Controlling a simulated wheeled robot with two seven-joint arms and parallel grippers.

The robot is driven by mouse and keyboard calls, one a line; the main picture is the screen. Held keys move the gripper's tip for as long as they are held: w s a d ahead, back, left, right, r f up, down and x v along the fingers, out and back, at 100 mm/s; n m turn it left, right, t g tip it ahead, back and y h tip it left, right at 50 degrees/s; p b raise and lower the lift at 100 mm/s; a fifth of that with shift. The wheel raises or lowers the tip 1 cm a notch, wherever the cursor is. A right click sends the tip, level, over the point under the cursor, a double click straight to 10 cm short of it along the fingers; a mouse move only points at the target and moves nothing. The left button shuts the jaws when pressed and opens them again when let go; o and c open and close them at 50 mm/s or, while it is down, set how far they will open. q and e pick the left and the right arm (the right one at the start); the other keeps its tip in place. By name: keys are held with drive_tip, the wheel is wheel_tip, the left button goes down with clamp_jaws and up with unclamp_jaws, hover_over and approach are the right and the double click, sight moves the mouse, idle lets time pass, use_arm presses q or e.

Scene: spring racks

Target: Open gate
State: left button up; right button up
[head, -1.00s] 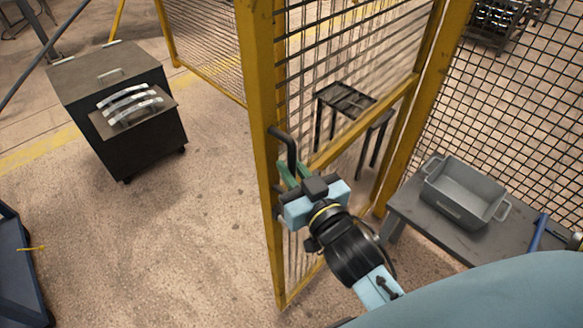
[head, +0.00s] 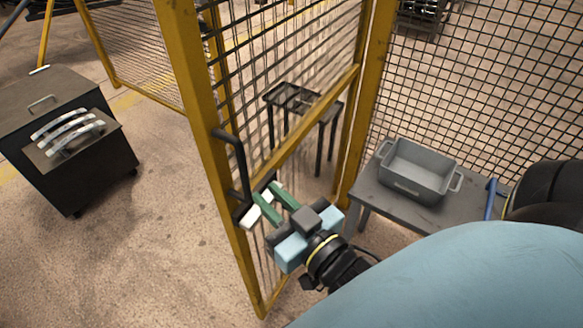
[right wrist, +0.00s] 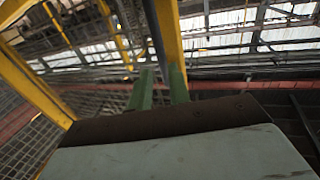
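The gate (head: 180,95) is a yellow frame with dark wire mesh, in the middle of the head view. It stands at an angle to the fence, its handle edge toward me and apart from the post behind. A black bar handle (head: 240,165) is on that edge. My right gripper (head: 264,197) has green fingers, spread with a gap, close to the right of the handle's lower end. In the right wrist view a dark bar (right wrist: 155,42) lies in line with the finger gap; contact cannot be told. My left gripper is not in view.
A grey bin (head: 420,170) stands on a low table (head: 375,197) right of the gate. A dark wheeled cabinet (head: 30,100) stands at the left. Mesh fence (head: 490,90) bounds the right. The floor between cabinet and gate is clear.

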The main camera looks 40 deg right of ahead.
drive_tip(key=shift+s+d+p, duration=0.15)
drive_tip(key=shift+s+p, duration=0.35)
drive_tip(key=shift+s, duration=1.95)
drive_tip(key=s+a+f+g+b, duration=0.1)
drive_tip(key=f+g+b, duration=0.15)
drive_tip(key=f, duration=1.15)
drive_tip(key=s+a+f+n+g+y+b, duration=0.1)
drive_tip(key=s+f+g+b, duration=0.15)
drive_tip(key=f, duration=1.15)
drive_tip(key=s+a+f+g+b, duration=0.1)
drive_tip(key=f+g+b, duration=0.15)
drive_tip(key=f, duration=1.15)
drive_tip(key=s+d+f+g+h+b, duration=0.1)
drive_tip(key=s+d+f+g+b, duration=0.2)
drive_tip(key=s+f, duration=0.6)
drive_tip(key=s+d+f+g+h+b, duration=0.1)
drive_tip(key=s+d+f+g+b, duration=0.2)
drive_tip(key=f, duration=1.5)
drive_tip(key=s+d+g, duration=0.3)
drive_tip(key=s, duration=0.4)
drive_tip(key=shift+f+n, duration=0.15)
drive_tip(key=shift+n, duration=0.25)
